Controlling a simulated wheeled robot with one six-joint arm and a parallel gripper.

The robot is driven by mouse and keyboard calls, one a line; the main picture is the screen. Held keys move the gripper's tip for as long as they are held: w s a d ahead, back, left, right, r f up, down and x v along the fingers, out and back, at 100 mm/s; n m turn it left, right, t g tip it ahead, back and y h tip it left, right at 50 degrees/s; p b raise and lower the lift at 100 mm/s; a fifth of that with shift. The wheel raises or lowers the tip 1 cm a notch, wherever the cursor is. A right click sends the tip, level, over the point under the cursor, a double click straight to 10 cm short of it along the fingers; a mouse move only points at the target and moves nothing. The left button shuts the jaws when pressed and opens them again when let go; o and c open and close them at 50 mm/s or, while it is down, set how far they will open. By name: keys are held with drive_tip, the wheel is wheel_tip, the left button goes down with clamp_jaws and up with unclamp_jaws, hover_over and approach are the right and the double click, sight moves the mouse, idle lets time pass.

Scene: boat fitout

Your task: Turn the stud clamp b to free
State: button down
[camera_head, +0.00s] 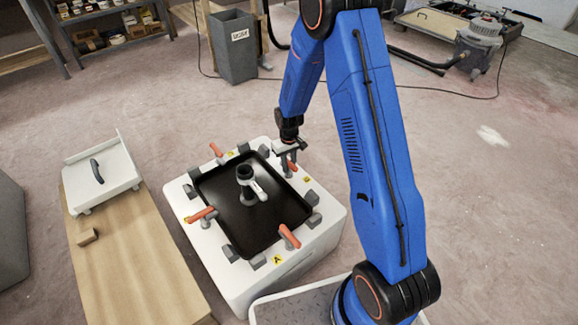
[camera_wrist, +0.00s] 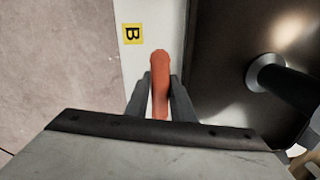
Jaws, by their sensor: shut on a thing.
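Stud clamp b has an orange handle, seen between my fingers in the wrist view (camera_wrist: 160,72). A yellow label with a black B (camera_wrist: 132,34) lies beside it on the white surface. The handle runs roughly along the edge of the dark panel (camera_wrist: 225,75). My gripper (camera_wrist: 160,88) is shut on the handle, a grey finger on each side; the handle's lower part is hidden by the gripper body. In the head view my gripper (camera_head: 289,163) is at the far right side of the white box (camera_head: 327,222), largely covering this clamp.
Other orange-handled clamps (camera_head: 203,214) (camera_head: 289,236) (camera_head: 216,150) and grey blocks surround the dark panel. A black-and-white fitting (camera_head: 246,180) stands on it. A wooden bench (camera_head: 130,250) with a white handled lid is left.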

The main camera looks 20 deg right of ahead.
sight(289, 161)
drive_tip(key=c, duration=2.5)
unclamp_jaws()
drive_tip(key=shift+m, duration=1.3)
drive_tip(key=shift+o, duration=0.5)
drive_tip(key=o, duration=0.8)
drive_tip(key=shift+o, duration=0.2)
drive_tip(key=shift+r, duration=0.1)
wheel_tip(289, 161, up, 17)
drive_tip(key=shift+r, duration=0.1)
